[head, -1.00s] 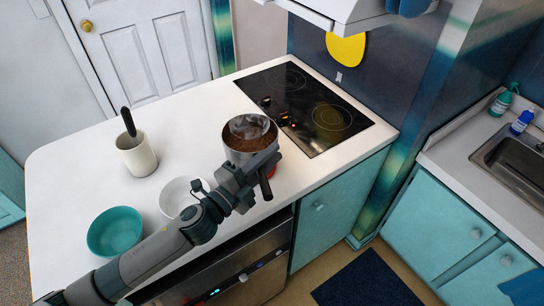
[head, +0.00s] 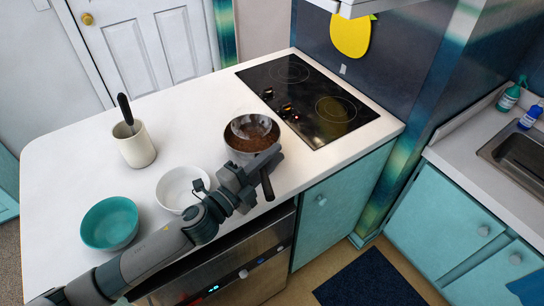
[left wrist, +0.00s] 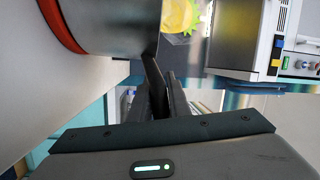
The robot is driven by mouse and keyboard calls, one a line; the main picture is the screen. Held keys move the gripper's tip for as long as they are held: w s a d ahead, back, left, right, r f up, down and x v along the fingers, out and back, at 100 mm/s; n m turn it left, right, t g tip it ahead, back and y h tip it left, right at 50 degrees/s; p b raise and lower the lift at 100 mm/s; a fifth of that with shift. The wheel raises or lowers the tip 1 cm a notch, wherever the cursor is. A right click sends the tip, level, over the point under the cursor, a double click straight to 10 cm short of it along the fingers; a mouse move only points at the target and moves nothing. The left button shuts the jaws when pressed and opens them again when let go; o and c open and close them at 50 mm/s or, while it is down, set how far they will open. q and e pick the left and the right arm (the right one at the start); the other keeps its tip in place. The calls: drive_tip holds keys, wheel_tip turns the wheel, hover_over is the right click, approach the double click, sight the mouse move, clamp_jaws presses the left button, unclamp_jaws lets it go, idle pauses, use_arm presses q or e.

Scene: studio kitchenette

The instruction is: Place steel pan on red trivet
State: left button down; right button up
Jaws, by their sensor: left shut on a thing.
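The steel pan (head: 238,154), with brown contents, is at the counter's front edge, beside the cooktop. My left gripper (head: 260,168) is shut on its dark handle (head: 267,187), which points toward the front. In the left wrist view, the pan's grey wall (left wrist: 110,24) fills the upper left, and the handle (left wrist: 152,70) runs between the fingers (left wrist: 160,98). The red trivet (left wrist: 63,28) shows there as a curved rim at the pan's base; I cannot tell whether they touch. The trivet is hidden in the head view. My right gripper is out of view.
A white bowl (head: 176,190) stands just left of the pan, near my left arm. A teal bowl (head: 109,224) and a cream crock (head: 135,149) with a dark-handled utensil are farther left. A black cooktop (head: 312,98) lies behind right. The counter's back left is clear.

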use_arm(q)
drive_tip(key=shift+r, duration=0.1)
drive_tip(key=c, duration=1.7)
unclamp_jaws()
drive_tip(key=shift+f, duration=0.2)
drive_tip(key=shift+o, duration=0.2)
drive_tip(key=shift+r, duration=0.1)
drive_tip(key=b+v, duration=0.4)
drive_tip(key=v, duration=0.8)
